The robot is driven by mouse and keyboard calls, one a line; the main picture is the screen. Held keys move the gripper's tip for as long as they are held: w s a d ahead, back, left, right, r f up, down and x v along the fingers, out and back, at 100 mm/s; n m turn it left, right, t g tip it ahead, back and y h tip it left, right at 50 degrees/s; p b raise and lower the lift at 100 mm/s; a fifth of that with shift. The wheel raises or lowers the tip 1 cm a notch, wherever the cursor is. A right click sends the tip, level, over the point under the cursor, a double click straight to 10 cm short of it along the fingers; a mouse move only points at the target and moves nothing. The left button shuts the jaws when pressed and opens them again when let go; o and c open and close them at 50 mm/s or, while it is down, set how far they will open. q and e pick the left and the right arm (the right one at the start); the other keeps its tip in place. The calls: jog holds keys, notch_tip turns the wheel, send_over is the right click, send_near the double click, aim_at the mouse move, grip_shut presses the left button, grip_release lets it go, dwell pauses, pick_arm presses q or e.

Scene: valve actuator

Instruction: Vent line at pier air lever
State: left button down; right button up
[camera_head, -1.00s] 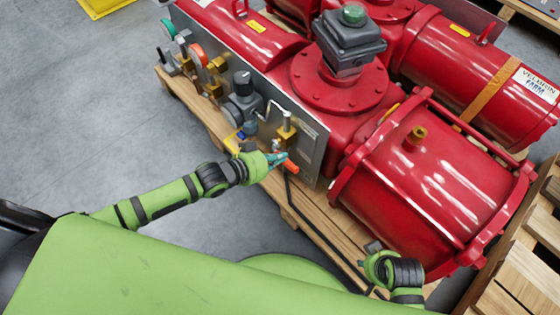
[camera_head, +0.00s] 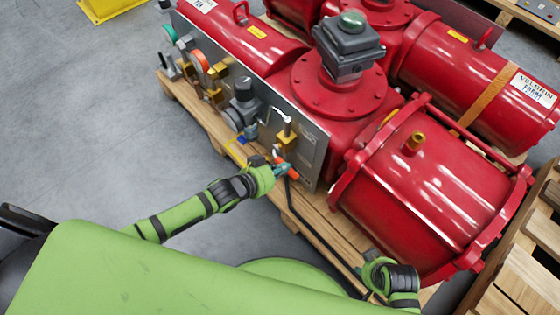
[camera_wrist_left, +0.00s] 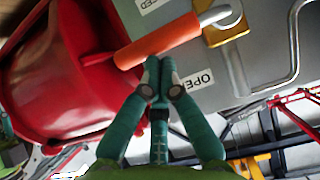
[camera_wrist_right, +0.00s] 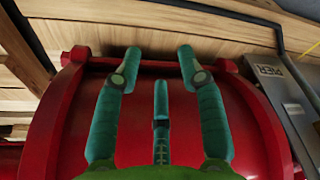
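The orange lever handle (camera_head: 291,175) sits on a bent steel rod from a brass valve (camera_head: 287,139) on the grey panel of the red actuator. In the left wrist view the orange handle (camera_wrist_left: 157,42) runs across just ahead of my left gripper (camera_wrist_left: 158,62). Its fingers are together, tips at the handle's lower edge rather than around it; contact is hard to tell. An "OPEN" label (camera_wrist_left: 195,80) and a partly hidden label ending in "SED" (camera_wrist_left: 147,3) flank the handle. My right gripper (camera_wrist_right: 160,54) is open and empty above a red cylinder (camera_wrist_right: 250,120).
The red actuator (camera_head: 440,190) stands on a wooden pallet (camera_head: 330,232). A regulator (camera_head: 243,104), gauges and other valves line the panel farther left. A dark pipe (camera_wrist_right: 279,38) runs past the pallet's edge. Open grey floor (camera_head: 90,130) lies left; more pallets (camera_head: 520,270) stand right.

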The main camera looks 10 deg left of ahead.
pick_arm(q)
jog(key=shift+f, duration=0.15)
pick_arm(e)
jog(key=shift+f, duration=0.2)
pick_arm(q)
jog(key=shift+s, duration=0.1)
pick_arm(e)
jog(key=shift+s, duration=0.1)
pick_arm(q)
jog(key=w+r+p+v, duration=0.1)
jog(key=r+p+v, duration=0.1)
jog(key=p+v, duration=0.5)
jog(key=r+v, duration=0.1)
jog(key=v, duration=0.4)
jog(key=shift+d, duration=0.15)
pick_arm(e)
notch_tip(320, 180, down, 6)
jog(key=s+d+t, duration=0.1)
jog(key=t, duration=0.1)
jog(key=shift+f, duration=0.25)
pick_arm(q)
jog(key=shift+s+r, duration=0.1)
pick_arm(e)
jog(key=shift+s, duration=0.1)
